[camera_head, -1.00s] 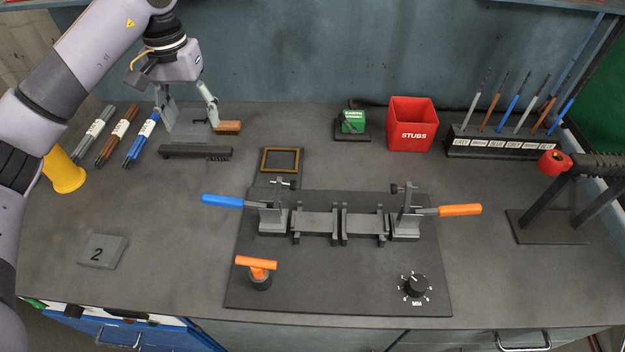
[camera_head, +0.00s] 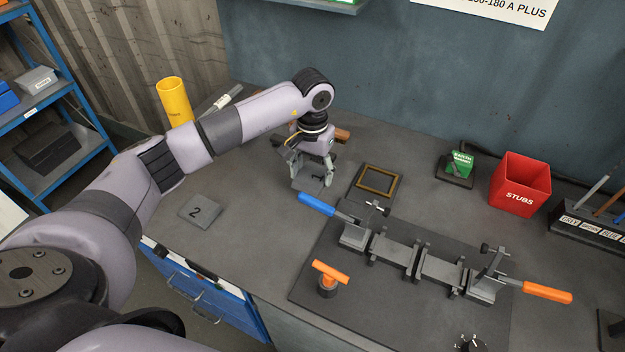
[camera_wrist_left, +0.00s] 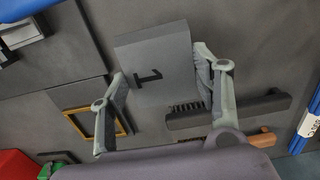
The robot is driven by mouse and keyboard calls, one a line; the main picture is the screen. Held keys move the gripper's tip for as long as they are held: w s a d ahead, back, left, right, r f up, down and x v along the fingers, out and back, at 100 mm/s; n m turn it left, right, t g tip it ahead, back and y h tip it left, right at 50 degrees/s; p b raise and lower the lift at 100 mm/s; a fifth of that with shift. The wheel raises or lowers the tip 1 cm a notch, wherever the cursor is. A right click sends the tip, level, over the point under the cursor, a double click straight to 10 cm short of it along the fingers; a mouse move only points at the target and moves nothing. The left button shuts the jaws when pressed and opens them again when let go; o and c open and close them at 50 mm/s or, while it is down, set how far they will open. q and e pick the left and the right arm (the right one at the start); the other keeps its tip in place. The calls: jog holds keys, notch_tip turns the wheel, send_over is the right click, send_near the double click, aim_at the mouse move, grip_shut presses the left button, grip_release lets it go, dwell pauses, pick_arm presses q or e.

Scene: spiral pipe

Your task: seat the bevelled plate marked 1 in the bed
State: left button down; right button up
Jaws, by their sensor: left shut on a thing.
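The grey plate marked 1 (camera_head: 307,178) is between the fingers of my left gripper (camera_head: 312,182), left of the clamping bed. In the left wrist view the plate (camera_wrist_left: 153,62) shows its 1, with a finger against each side edge; my left gripper (camera_wrist_left: 160,66) is shut on it. I cannot tell whether the plate is clear of the bench. The bed's grey metal supports (camera_head: 393,252) stand in a row on a dark base plate (camera_head: 372,294), between a blue-handled and an orange-handled clamp. The supports look empty. My right gripper is not in view.
A plate marked 2 (camera_head: 201,211) lies near the bench's left front edge. The blue handle (camera_head: 316,204) sticks out toward the gripper. An orange T-handle (camera_head: 330,273) stands in front. A brush (camera_wrist_left: 230,110) lies beside the plate.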

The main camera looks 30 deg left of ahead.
aim_at(312, 184)
pick_arm(q)
jog(key=shift+f+p, duration=0.35)
jog(key=shift+f, duration=1.9)
jog(key=c, duration=1)
grip_release()
jog(key=shift+f, duration=0.15)
jog(key=o, duration=0.5)
